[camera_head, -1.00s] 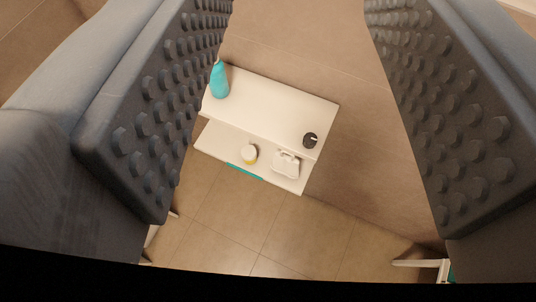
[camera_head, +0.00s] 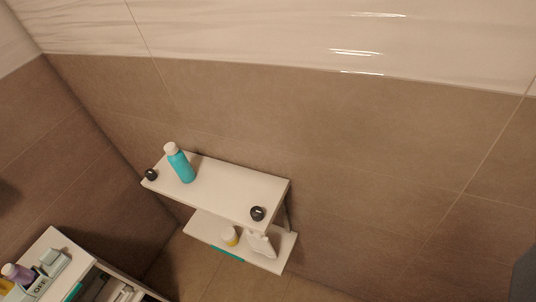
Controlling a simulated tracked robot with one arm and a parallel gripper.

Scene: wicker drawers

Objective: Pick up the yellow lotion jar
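Of my gripper, only a dark grey sliver (camera_head: 523,276), probably a fingertip, shows at the lower right edge. The other finger is outside the picture. Nothing is held across the visible space, and the jar is well away from the sliver.
The upper board (camera_head: 225,190) carries a teal bottle (camera_head: 181,165) and dark round knobs at its ends; it overhangs the jar. A tiled wall (camera_head: 380,170) stands behind. At the lower left is a white unit (camera_head: 48,240) with a purple-capped item (camera_head: 18,272).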

